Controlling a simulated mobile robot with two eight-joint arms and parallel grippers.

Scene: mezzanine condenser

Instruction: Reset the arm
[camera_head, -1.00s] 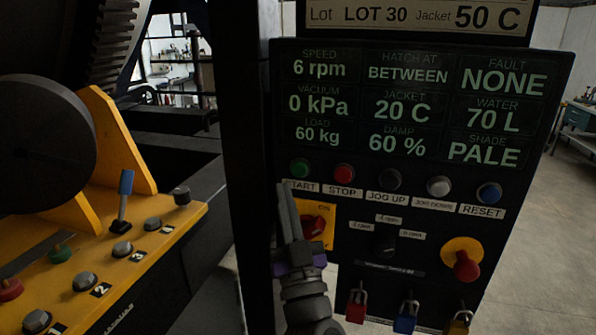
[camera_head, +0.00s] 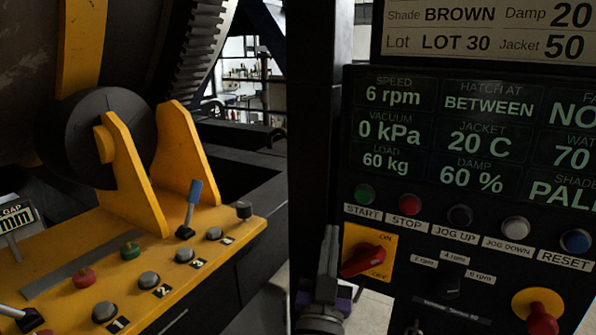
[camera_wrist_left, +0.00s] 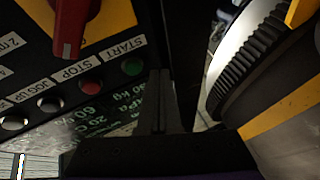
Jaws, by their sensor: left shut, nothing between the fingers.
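My left gripper (camera_head: 328,255) is shut and empty, in front of the left edge of the black control panel (camera_head: 345,130). Its fingers point up, just left of the yellow plate with the red ON/OFF switch (camera_head: 362,261). The green START button (camera_head: 365,194) is above and to the right of the fingertips, apart from them. In the left wrist view the shut fingers (camera_wrist_left: 160,85) lie beside the green button (camera_wrist_left: 132,67), and the red switch handle (camera_wrist_left: 72,28) is at the top left. My right gripper is out of view.
A yellow console (camera_head: 75,265) with a blue-tipped lever (camera_head: 194,192) and numbered buttons stands at the left. A dark drum and gear (camera_head: 200,45) are behind it. A black post (camera_head: 315,120) stands left of the panel. A red knob on yellow (camera_head: 540,318) is at lower right.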

